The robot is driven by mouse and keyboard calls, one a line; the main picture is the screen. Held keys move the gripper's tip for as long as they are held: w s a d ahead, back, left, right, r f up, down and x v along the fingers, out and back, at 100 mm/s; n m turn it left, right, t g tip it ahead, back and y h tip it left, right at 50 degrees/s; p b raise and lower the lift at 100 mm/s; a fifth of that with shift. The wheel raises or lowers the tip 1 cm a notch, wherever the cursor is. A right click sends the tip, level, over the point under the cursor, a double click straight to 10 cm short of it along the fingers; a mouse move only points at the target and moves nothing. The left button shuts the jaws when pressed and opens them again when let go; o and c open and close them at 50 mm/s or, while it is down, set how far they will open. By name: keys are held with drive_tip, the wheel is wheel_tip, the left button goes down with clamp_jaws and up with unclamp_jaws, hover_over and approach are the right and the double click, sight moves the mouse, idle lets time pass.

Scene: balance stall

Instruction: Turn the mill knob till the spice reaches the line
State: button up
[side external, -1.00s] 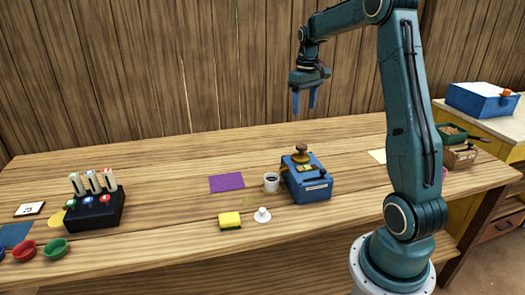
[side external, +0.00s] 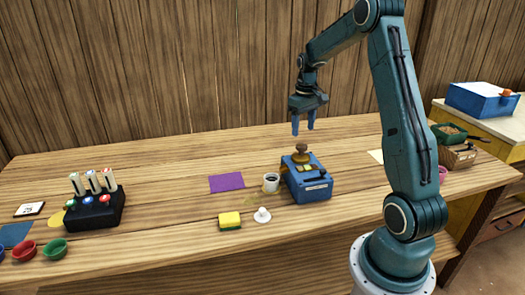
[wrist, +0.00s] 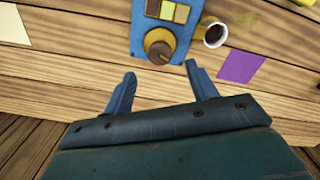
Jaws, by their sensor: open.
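The blue mill (side external: 309,183) stands on the wooden bench, with a brown knob (side external: 301,149) on top. In the wrist view the knob (wrist: 159,46) sits on a yellow-brown round base at the near end of the mill (wrist: 141,40). A white cup (side external: 271,182) stands just left of the mill; in the wrist view the cup (wrist: 213,33) shows dark contents. The fill line and the level against it cannot be made out. My gripper (side external: 303,132) is open and empty, just above the knob and apart from it. In the wrist view its fingers (wrist: 160,79) straddle empty space short of the knob.
A purple sheet (side external: 226,182), a yellow sponge (side external: 230,220) and a small white knobbed piece (side external: 262,215) lie left of the mill. A black block with vials (side external: 95,210) and bowls (side external: 54,249) are farther left. Bare bench lies behind the mill.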

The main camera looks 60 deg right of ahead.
sight(302, 145)
drive_tip(key=shift+f, duration=3.25)
drive_tip(key=c, duration=1)
drive_tip(key=shift+m, duration=0.3)
drive_tip(key=shift+m, duration=1.7)
drive_tip(key=o, duration=1)
drive_tip(key=shift+r, duration=0.15)
